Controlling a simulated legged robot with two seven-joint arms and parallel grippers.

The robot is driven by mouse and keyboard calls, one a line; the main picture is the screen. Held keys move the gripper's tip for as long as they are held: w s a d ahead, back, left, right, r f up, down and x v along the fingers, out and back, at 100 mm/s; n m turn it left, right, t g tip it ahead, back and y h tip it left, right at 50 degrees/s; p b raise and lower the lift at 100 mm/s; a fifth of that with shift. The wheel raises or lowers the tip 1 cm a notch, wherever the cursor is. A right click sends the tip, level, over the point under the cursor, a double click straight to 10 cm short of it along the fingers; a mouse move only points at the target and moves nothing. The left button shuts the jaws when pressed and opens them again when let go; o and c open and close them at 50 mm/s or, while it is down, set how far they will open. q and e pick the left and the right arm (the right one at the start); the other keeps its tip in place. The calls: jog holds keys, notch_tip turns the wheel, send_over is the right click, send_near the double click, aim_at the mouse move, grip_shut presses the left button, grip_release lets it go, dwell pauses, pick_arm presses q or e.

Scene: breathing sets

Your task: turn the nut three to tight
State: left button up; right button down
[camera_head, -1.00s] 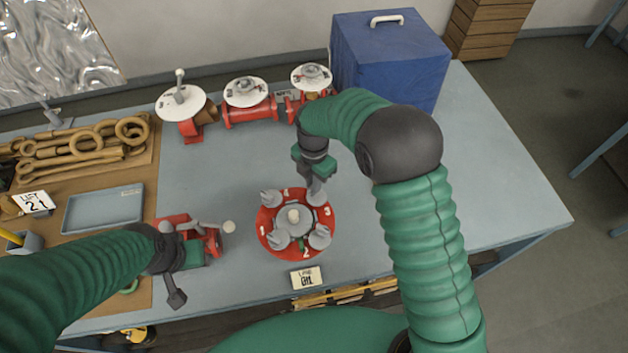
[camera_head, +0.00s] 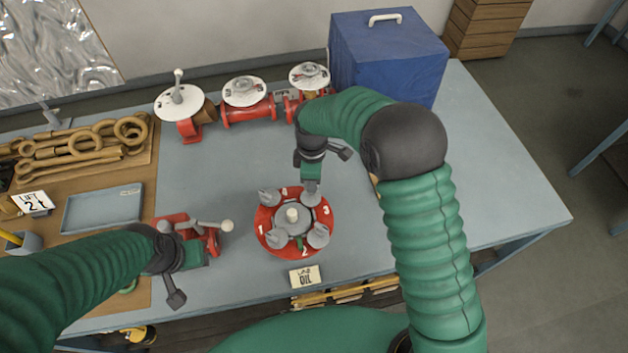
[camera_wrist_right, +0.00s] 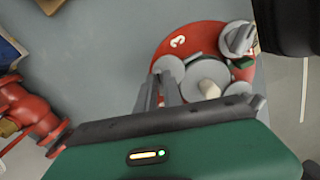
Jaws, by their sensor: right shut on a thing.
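A round red flange (camera_head: 264,238) with white digits and several grey winged nuts lies on the bench, with a grey hub (camera_head: 292,219) in its middle. My right gripper (camera_head: 312,184) points down at the far right nut (camera_head: 311,196), close to the digit 3, and is shut on it. In the right wrist view, the fingers (camera_wrist_right: 160,90) meet a round grey nut top (camera_wrist_right: 169,66) beside the hub; they partly hide it. My left gripper (camera_head: 190,255) is beside a red fitting (camera_head: 210,241) with a grey lever; its jaw opening is unclear.
A red pipe line (camera_head: 250,113) with white discs runs along the back, and a blue box (camera_head: 388,60) stands behind my right arm. Wrenches (camera_head: 85,145) and a blue tray (camera_head: 102,208) lie left. An "OIL" label (camera_head: 305,277) stands in front. Bench right of my arm is clear.

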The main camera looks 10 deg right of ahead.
jog(key=m, duration=0.4)
jog(key=shift+w+a+r, duration=0.1)
jog(key=shift+a, duration=0.15)
pick_arm(q)
jog(key=shift+s, duration=0.1)
pick_arm(e)
jog(key=shift+w+r+m, duration=0.1)
jog(key=shift+m, duration=0.6)
pick_arm(q)
jog(key=shift+a, duration=0.1)
pick_arm(e)
jog(key=c, duration=1.6)
grip_release()
jog(key=shift+w, duration=0.1)
pick_arm(q)
jog(key=shift+w+a+f, duration=0.15)
jog(key=shift+w+a, duration=0.1)
pick_arm(e)
jog(key=shift+o, duration=0.6)
jog(key=shift+a, duration=0.1)
